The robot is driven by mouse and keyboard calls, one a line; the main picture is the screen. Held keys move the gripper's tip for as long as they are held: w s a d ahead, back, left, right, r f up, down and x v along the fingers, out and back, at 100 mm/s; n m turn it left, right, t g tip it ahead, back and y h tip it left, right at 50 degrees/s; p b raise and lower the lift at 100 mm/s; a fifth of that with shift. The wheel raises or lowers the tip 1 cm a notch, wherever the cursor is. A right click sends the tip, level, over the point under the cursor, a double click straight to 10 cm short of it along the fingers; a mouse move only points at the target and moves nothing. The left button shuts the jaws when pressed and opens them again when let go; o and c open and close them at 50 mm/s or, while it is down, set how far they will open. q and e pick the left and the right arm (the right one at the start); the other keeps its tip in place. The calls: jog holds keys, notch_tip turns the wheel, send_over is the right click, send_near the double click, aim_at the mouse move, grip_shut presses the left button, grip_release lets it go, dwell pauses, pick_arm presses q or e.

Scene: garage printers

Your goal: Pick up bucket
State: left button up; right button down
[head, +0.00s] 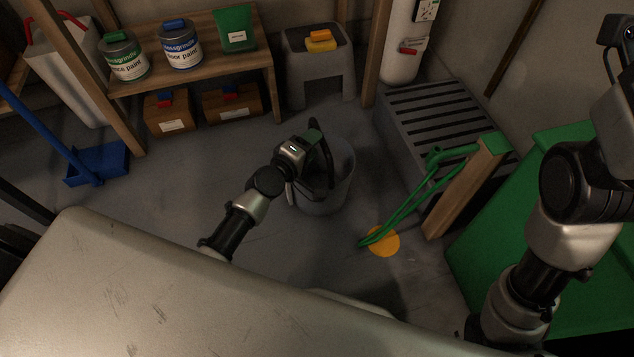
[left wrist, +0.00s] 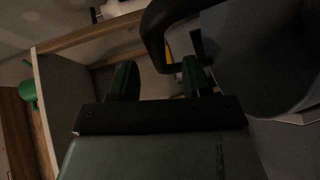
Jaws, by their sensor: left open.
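A grey bucket (head: 343,183) stands on the concrete floor in the middle of the head view. My left gripper (head: 322,155) is over the bucket's left side and hides part of its mouth. In the left wrist view, my left gripper (left wrist: 160,78) has its two fingers apart with nothing clearly between them. The bucket (left wrist: 265,60) fills the right of that view. Its dark curved handle (left wrist: 160,28) passes just beyond the fingertips; I cannot tell whether it touches them. My right arm shows at the right of the head view, but its fingers do not.
A wooden shelf (head: 205,65) with paint cans stands behind left. A grey step stool (head: 318,77) is behind the bucket. A slatted grey platform (head: 425,120), a wooden post with green hose (head: 400,215) and a green box (head: 500,225) stand right. Floor left of the bucket is clear.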

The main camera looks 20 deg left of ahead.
pick_arm(q)
jog(key=b+x, duration=0.1)
jog(key=x, duration=0.3)
jog(key=shift+w+a, duration=0.15)
grip_shut()
dwell(1.1)
jog(key=shift+r, duration=0.2)
